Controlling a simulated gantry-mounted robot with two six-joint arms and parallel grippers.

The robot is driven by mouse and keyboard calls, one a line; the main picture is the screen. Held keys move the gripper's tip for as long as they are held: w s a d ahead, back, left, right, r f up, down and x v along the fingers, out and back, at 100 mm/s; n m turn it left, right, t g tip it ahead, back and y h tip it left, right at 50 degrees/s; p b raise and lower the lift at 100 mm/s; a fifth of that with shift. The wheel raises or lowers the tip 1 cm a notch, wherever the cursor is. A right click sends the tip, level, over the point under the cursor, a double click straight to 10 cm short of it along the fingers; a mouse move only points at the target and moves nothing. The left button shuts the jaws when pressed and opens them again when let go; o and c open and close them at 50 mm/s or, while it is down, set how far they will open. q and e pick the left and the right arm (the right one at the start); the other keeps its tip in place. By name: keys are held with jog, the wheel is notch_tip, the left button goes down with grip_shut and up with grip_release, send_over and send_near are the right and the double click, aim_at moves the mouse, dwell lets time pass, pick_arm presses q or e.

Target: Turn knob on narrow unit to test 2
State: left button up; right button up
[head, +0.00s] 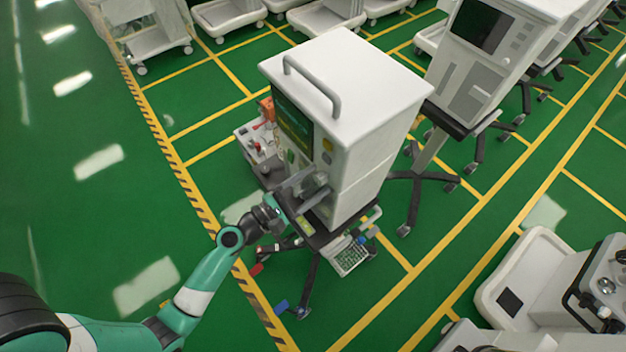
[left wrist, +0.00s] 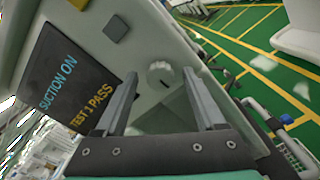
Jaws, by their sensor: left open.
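The narrow unit (head: 350,110) is a tall white box with a grey top handle, standing on a dark wheeled stand. In the left wrist view its front panel holds a pale round knob (left wrist: 160,73) with a dark mark on its edge. A dark screen (left wrist: 72,82) beside it reads "SUCTION ON" and "TEST 1 PASS". My left gripper (head: 316,184) is at the lower part of the panel. In the left wrist view its two fingers (left wrist: 162,88) are apart, one to each side of the knob, with no clear contact visible. My right gripper is out of view.
A square button (left wrist: 115,27) is above the knob on the panel. A wire basket (head: 352,257) hangs low on the stand. A larger white cart (head: 490,65) stands to the right. Green floor with yellow lines is open at left.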

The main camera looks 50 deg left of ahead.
pick_arm(q)
grip_shut()
dwell(0.3)
jog(key=shift+f+m, duration=0.1)
jog(key=shift+m, duration=0.3)
jog(key=m+b, duration=0.3)
jog(key=m, duration=0.2)
jog(key=shift+m, duration=0.3)
jog(key=m+b, duration=0.2)
jog(key=m, duration=0.3)
jog(key=shift+m, duration=0.4)
grip_release()
